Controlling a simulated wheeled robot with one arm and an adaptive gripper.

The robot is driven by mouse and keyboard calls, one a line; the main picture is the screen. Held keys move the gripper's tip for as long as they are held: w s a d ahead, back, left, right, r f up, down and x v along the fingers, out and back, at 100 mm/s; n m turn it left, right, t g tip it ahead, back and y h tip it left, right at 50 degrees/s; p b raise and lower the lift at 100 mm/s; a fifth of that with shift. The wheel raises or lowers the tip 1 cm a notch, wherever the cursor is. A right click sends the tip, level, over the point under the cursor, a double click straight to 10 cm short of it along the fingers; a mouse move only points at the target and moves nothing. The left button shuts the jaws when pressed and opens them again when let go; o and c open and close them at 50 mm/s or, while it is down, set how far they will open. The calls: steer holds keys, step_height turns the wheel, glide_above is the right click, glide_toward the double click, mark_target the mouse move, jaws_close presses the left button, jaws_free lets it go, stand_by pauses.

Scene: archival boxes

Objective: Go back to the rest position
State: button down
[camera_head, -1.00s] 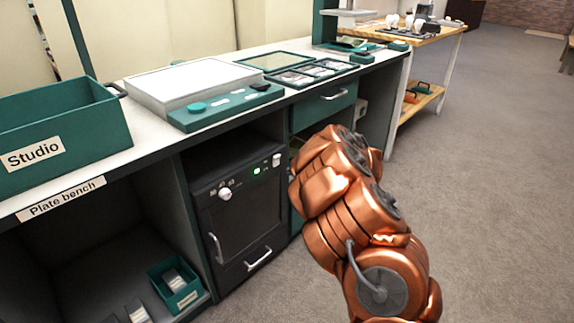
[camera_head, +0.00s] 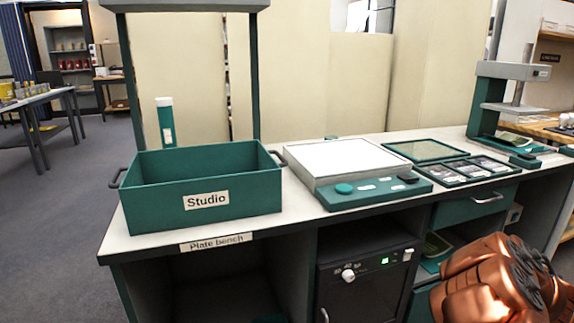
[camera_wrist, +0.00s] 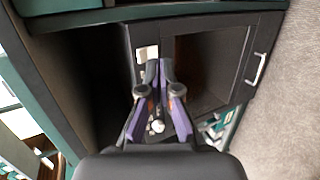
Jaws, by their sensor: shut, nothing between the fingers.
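My gripper (camera_wrist: 160,75) shows in the wrist view with its two fingers together at the tips and nothing between them. It points toward the front of the black cabinet unit under the bench, and the gap to it is hard to judge. In the head view my copper-coloured arm is at the lower right, in front of the bench, and the gripper itself is out of that view. The black unit (camera_head: 370,287) with a white knob and a green light sits under the plate bench (camera_head: 290,225).
A green Studio box (camera_head: 215,200) stands on the bench's left part. A white-topped light box (camera_head: 345,163) and a tray of plates (camera_head: 475,170) are to its right. An open drawer front (camera_head: 475,203) is below. Grey floor (camera_head: 60,230) lies free at left.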

steer(key=d+r+m+h+p, duration=0.2)
steer(key=r+m+h+p, duration=0.15)
steer(key=r, duration=0.55)
steer(key=d+r+m+h+p, duration=0.2)
steer(key=r+h+p, duration=0.15)
steer(key=r, duration=0.65)
steer(key=s+a+r+m+g+h+p, duration=0.1)
steer(key=s+r+m+g+h+p, duration=0.2)
steer(key=r, duration=0.4)
steer(key=s+a+r+m+g+h+p, duration=0.1)
steer(key=s+r+m+p, duration=0.35)
steer(key=r+p, duration=0.2)
steer(key=s+a+r+m+g+y+p, duration=0.2)
steer(key=s+a+p, duration=0.3)
steer(key=s+a, duration=0.5)
steer(key=s+a+r+m+g+y+p, duration=0.2)
steer(key=s+a+r+g+y+p, duration=0.1)
steer(key=s+a, duration=0.7)
steer(key=s+a+r+m+g+y+p, duration=0.2)
steer(key=s+a+p, duration=0.7)
steer(key=a, duration=0.6)
steer(key=s+r+g+y, duration=0.1)
steer(key=g+y, duration=0.1)
steer(key=g, duration=0.1)
steer(key=shift+s+r+m+g+y, duration=0.15)
steer(key=shift+m+g+y, duration=0.15)
steer(key=shift+g+y, duration=0.1)
steer(key=shift+s, duration=0.1)
